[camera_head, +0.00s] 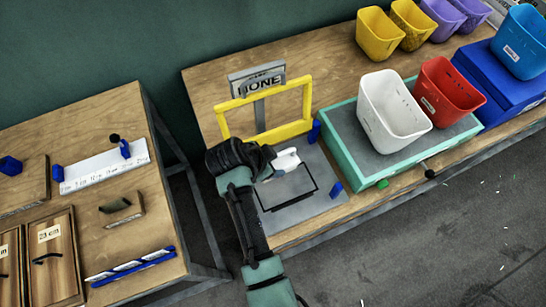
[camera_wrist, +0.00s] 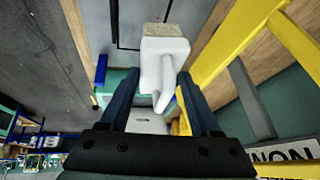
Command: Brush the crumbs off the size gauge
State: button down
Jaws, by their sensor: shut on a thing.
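My gripper (camera_wrist: 163,95) is shut on a white brush (camera_wrist: 164,62) with tan bristles (camera_wrist: 173,30); the white part also shows in the head view (camera_head: 287,158). The gripper and brush are over a grey plate (camera_head: 310,208) with a black rectangular outline, in front of a yellow frame (camera_head: 264,137).
A white bin (camera_head: 391,112) and a red bin (camera_head: 447,92) stand on the teal-edged block (camera_head: 345,147) to the right. A lettered sign (camera_head: 257,80) stands behind the yellow frame. A gap separates the left table (camera_head: 125,105) from the work table. Small specks lie on the floor.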

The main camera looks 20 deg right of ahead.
jog(key=shift+w+f+b, duration=0.1)
jog(key=shift+f+b, duration=0.15)
jog(key=shift+b, duration=0.05)
notch_tip(320, 180, down, 4)
jog(key=b, duration=0.3)
jog(key=shift+f+b, duration=0.25)
jog(key=shift+b, duration=0.15)
